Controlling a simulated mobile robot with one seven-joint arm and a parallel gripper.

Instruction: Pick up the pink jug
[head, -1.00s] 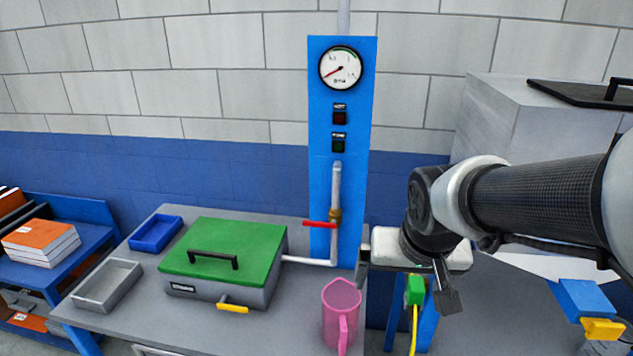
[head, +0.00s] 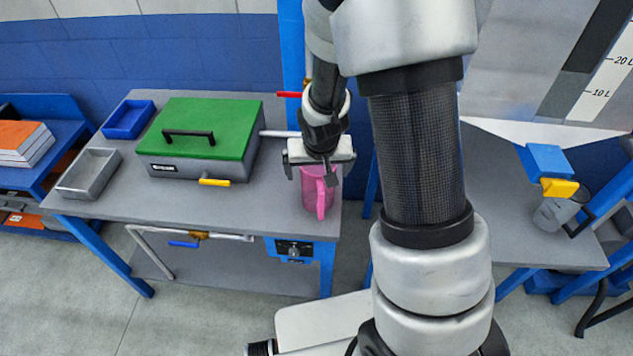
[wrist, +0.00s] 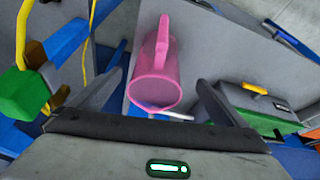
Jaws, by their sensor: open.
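The pink jug (head: 318,190) stands upright on the grey table near its right front corner in the head view, its handle toward the front. My gripper (head: 320,172) is above and behind the jug in that view and hides part of its rim. In the wrist view the pink jug (wrist: 153,75) lies ahead between the two spread fingers of my gripper (wrist: 155,95), with its open rim toward the camera. The jaws are open and nothing is held. I cannot tell whether a finger touches the jug.
A grey box with a green lid (head: 200,130) stands left of the jug on the table (head: 110,200). A blue tray (head: 128,119) and a grey tray (head: 90,173) are farther left. A second table (head: 540,235) holds a blue and yellow item at right.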

